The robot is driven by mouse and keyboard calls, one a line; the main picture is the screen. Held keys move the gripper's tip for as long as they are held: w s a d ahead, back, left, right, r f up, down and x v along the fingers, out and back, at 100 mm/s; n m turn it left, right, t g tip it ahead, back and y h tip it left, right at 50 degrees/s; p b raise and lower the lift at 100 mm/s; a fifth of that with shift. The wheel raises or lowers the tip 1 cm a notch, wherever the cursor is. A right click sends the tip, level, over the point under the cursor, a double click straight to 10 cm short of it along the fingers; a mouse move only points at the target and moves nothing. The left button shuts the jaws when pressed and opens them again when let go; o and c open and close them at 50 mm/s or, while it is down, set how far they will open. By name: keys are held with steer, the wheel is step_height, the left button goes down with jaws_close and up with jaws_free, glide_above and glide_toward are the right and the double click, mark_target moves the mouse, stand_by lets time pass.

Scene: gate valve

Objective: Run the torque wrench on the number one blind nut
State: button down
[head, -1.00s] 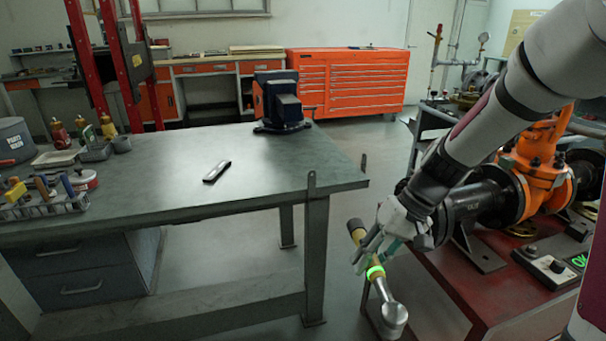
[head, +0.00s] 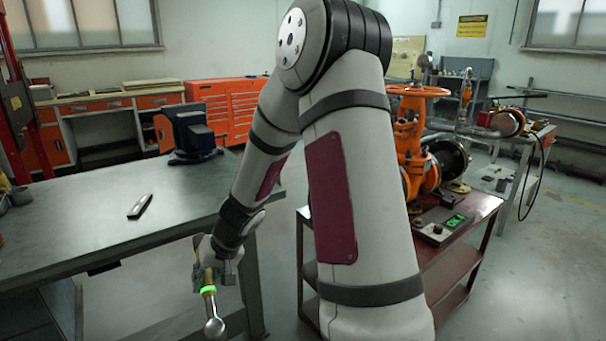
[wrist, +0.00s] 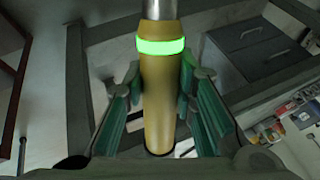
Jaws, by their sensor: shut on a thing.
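My gripper (head: 212,270) is shut on the torque wrench (head: 214,327), which has a tan handle, a glowing green ring and a silver head. The wrench hangs head down beside the bench in the head view. In the wrist view its handle (wrist: 159,105) lies between my green-padded fingers. The orange gate valve (head: 409,160) with its handwheel stands on the red cart at the right, away from the wrench. A black round flange (head: 452,160) shows on its right side. My arm covers the valve's left side. Single nuts are too small to tell apart.
Open floor (head: 540,280) lies right of the cart.

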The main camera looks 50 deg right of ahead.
steer(key=w+d+r+m+t+h+p, duration=0.1)
steer(key=d+r+m+h, duration=0.15)
steer(key=d+h, duration=0.6)
steer(key=w+d+r+m+t+h+p, duration=0.15)
steer(key=d+m+h, duration=0.25)
steer(key=d, duration=0.9)
steer(key=s+d+r+m+g+h+p, duration=0.2)
steer(key=s+d+r+g+h, duration=0.2)
steer(key=d+r, duration=0.7)
step_height(320, 180, up, 2)
steer(key=shift+s+h, duration=0.95)
steer(key=shift+h, duration=0.2)
